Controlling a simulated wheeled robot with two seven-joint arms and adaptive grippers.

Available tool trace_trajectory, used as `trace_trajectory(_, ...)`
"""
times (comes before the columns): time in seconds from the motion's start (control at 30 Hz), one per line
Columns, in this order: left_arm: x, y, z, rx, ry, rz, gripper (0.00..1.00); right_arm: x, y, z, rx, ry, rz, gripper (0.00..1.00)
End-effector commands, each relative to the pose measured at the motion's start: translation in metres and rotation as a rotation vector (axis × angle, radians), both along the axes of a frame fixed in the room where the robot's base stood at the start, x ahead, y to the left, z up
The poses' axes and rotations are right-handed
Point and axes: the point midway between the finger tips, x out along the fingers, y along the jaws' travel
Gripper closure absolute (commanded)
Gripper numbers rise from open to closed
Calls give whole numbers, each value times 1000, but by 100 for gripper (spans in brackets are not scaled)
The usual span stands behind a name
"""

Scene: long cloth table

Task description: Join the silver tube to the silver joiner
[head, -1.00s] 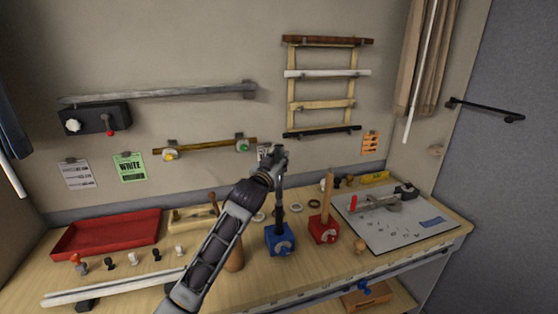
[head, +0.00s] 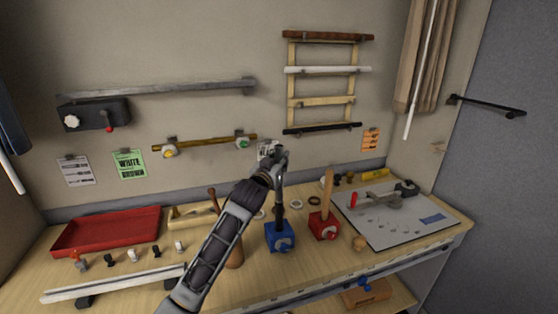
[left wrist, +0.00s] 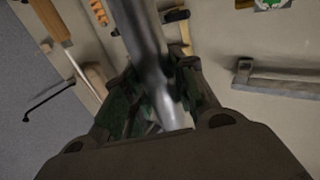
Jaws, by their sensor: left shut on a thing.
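My left gripper (head: 276,164) is shut on a silver tube (head: 280,191), which hangs upright below it over the blue block (head: 280,237). The tube also shows large between the jaws in the left wrist view (left wrist: 146,50). A dark upright piece (head: 279,214) rises from the blue block in line with the tube. I cannot tell whether this piece is the silver joiner, or whether the tube touches it. My right gripper is not in view.
A red block (head: 323,228) with a wooden rod stands to the right of the blue one. A grey board (head: 398,222) lies farther right. A red tray (head: 105,232) and several small pegs are at left. A rack (head: 322,101) hangs on the wall.

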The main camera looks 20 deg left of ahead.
Motion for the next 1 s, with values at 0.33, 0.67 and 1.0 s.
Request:
trace_trajectory(0.33, 0, 0, -6, 0, 0, 0, 100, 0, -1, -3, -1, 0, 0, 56)
trace_trajectory(0.67, 0, 0, -7, 0, 0, 0, 50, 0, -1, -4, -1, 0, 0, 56)
trace_trajectory(1.0, 0, 0, -8, 0, 1, 0, 48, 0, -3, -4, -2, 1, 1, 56)
